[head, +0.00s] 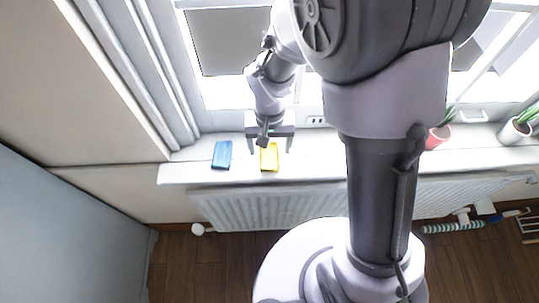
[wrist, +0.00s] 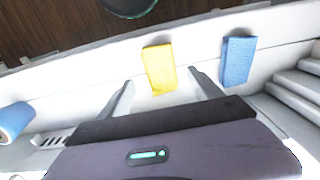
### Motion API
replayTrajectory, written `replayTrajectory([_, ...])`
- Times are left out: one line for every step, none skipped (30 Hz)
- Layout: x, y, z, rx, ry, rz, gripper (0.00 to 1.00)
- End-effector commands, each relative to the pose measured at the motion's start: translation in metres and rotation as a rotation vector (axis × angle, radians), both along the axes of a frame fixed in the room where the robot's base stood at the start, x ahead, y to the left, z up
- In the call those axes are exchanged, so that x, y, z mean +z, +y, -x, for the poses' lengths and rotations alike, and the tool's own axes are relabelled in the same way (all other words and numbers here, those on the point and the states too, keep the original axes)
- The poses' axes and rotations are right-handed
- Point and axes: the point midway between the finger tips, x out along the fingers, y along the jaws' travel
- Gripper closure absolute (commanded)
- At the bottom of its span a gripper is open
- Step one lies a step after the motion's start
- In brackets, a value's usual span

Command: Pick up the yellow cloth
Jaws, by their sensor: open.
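The yellow cloth (head: 269,158) lies folded flat on the white windowsill (head: 190,172). My gripper (head: 269,149) is above the sill, close to the cloth, with its fingers apart and nothing held.
A blue cloth (head: 222,154) lies on the sill left of the yellow one; it also shows in the wrist view (wrist: 238,60). Potted plants (head: 438,136) stand farther right on the sill. A radiator (head: 260,208) is below, and the window is behind.

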Motion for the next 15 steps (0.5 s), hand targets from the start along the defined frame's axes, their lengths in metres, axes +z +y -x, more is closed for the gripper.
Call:
replayTrajectory([-0.016, 0.001, 0.003, 0.002, 0.003, 0.001, 0.25])
replayTrajectory([-0.022, 0.001, 0.004, 0.001, 0.003, 0.001, 0.25])
replayTrajectory([-0.028, 0.001, 0.003, 0.000, 0.002, 0.000, 0.25])
replayTrajectory([-0.031, 0.001, 0.003, -0.001, 0.002, 0.000, 0.25])
replayTrajectory([-0.034, 0.001, 0.003, -0.001, 0.002, 0.000, 0.25])
replayTrajectory([-0.035, 0.001, 0.003, -0.001, 0.001, 0.000, 0.25])
replayTrajectory([-0.036, 0.001, 0.003, -0.001, 0.000, 0.000, 0.25])
replayTrajectory([-0.035, 0.001, 0.003, -0.001, 0.000, 0.000, 0.25])
replayTrajectory([-0.035, 0.001, 0.003, -0.001, 0.000, -0.001, 0.25])
replayTrajectory([-0.034, 0.001, 0.003, 0.000, -0.001, -0.001, 0.25])
replayTrajectory([-0.034, 0.001, 0.003, -0.001, 0.000, 0.000, 0.25])
replayTrajectory([-0.034, 0.001, 0.003, 0.000, 0.000, 0.000, 0.25])
replayTrajectory([-0.034, 0.001, 0.003, -0.001, 0.000, 0.000, 0.31])
replayTrajectory([-0.034, 0.001, 0.003, -0.001, 0.000, 0.000, 0.37])
replayTrajectory([-0.034, 0.001, 0.003, -0.001, 0.000, 0.000, 0.45])
